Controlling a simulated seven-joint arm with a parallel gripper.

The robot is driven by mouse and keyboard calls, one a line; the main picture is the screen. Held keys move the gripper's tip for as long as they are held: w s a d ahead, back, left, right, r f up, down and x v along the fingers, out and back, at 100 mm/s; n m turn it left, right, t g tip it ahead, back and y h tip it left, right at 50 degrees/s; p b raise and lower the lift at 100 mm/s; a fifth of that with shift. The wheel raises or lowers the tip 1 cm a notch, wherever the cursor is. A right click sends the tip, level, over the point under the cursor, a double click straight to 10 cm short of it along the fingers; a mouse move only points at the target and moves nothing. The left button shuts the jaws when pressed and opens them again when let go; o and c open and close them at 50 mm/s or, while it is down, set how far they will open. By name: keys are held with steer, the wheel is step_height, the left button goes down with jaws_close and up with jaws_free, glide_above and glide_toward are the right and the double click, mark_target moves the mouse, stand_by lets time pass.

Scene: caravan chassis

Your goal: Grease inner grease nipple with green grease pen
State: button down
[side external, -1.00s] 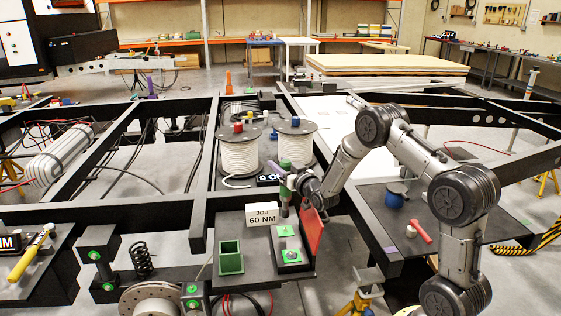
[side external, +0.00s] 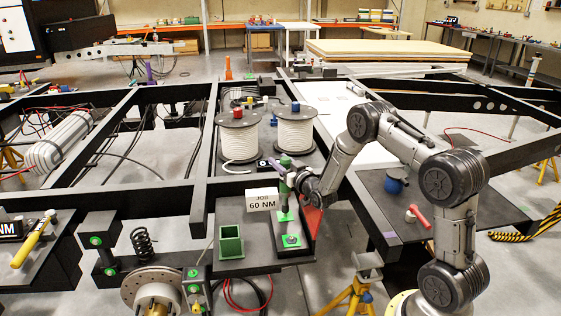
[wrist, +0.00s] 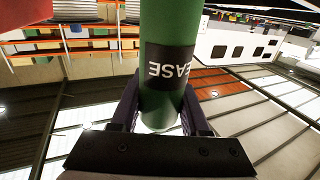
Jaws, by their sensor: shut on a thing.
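The green grease pen (side external: 285,186) stands roughly upright in my gripper (side external: 294,184), over the small dark plate at the front of the bench. In the wrist view the pen (wrist: 168,40) rises between the two fingers of my gripper (wrist: 163,108); its black band reads "EASE" upside down. The pen's lower end is at or just above the farther green-marked nipple (side external: 284,215); I cannot tell whether they touch. A second green-marked nipple (side external: 291,240) sits nearer on the same plate, uncovered.
A green square open holder (side external: 230,243) stands left of the nipples. A white "JOB 60 NM" block (side external: 262,200) is behind it. White cable spools (side external: 238,139) stand behind.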

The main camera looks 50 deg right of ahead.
steer(key=shift+f, duration=0.95)
stand_by(1.5)
steer(key=shift+r, duration=0.4)
steer(key=shift+f, duration=0.3)
stand_by(1.4)
steer(key=shift+r, duration=0.3)
steer(key=shift+f, duration=0.7)
stand_by(0.7)
steer(key=shift+r, duration=0.7)
steer(key=shift+w+r, duration=0.1)
